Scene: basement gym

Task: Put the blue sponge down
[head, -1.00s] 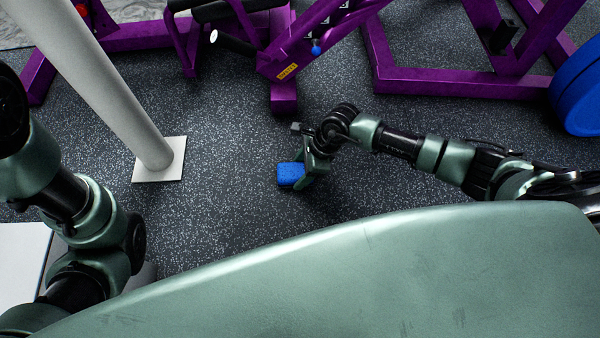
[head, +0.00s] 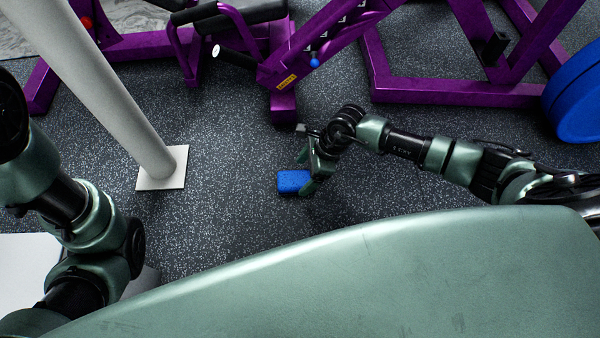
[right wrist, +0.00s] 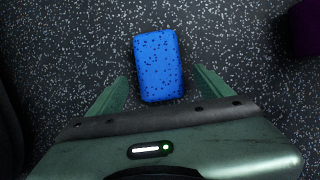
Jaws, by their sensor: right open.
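The blue sponge (head: 293,182) lies on the dark speckled floor in the middle of the head view. It also shows in the right wrist view (right wrist: 158,66), lying flat just beyond my fingertips, with its near end between them. My right gripper (head: 311,180) is at the sponge's right side. In the right wrist view its two fingers (right wrist: 160,88) are spread wide, with gaps to the sponge on both sides. My left arm is at the left of the head view, but its gripper does not show.
A white post on a square plate (head: 162,170) stands left of the sponge. Purple gym equipment (head: 283,104) stands beyond it, with blue weight plates (head: 577,95) at the right. The floor between the post and the sponge is clear.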

